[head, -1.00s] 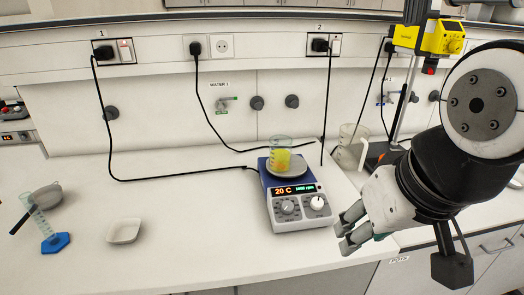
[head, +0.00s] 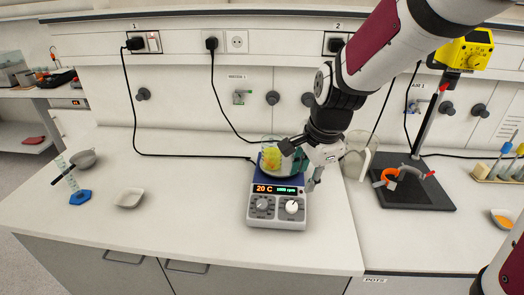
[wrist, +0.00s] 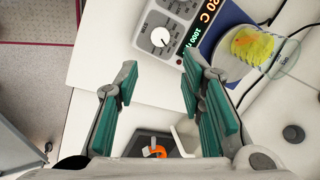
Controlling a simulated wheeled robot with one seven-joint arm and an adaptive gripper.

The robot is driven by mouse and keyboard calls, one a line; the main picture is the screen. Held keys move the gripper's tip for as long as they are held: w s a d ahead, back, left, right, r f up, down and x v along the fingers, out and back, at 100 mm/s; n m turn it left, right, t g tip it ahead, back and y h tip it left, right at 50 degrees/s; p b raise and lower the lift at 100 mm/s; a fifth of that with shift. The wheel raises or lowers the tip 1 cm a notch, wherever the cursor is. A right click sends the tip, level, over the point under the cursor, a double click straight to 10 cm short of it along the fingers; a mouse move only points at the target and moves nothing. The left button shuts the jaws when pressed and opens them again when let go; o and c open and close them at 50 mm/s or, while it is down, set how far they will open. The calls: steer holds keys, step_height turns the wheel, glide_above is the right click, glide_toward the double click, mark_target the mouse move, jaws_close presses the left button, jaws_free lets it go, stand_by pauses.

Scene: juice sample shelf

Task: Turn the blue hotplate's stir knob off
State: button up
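The blue hotplate (head: 277,212) stands on the white bench with a lit display reading 20 C and a green rpm readout. Its right-hand knob (head: 292,206), white with a pointer line, also shows in the wrist view (wrist: 160,37); the wrist view's rpm readout looks like 1000 rpm. A beaker of yellow contents (head: 271,158) stands on the plate, partly hidden by my gripper (head: 300,167). My gripper is open and empty beside the hotplate's right side. In the wrist view its green-padded fingers (wrist: 158,78) are apart, with the knob beyond the gap, untouched.
A clear beaker (head: 356,160) stands right of my gripper, by a black stand base (head: 412,188) with an orange ring. A white dish (head: 130,197) and a blue-footed cylinder (head: 79,195) are at left.

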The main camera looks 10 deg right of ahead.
mark_target(292, 205)
steer(key=b+x, duration=0.1)
steer(key=x, duration=1.3)
steer(key=shift+b, duration=0.35)
jaws_close()
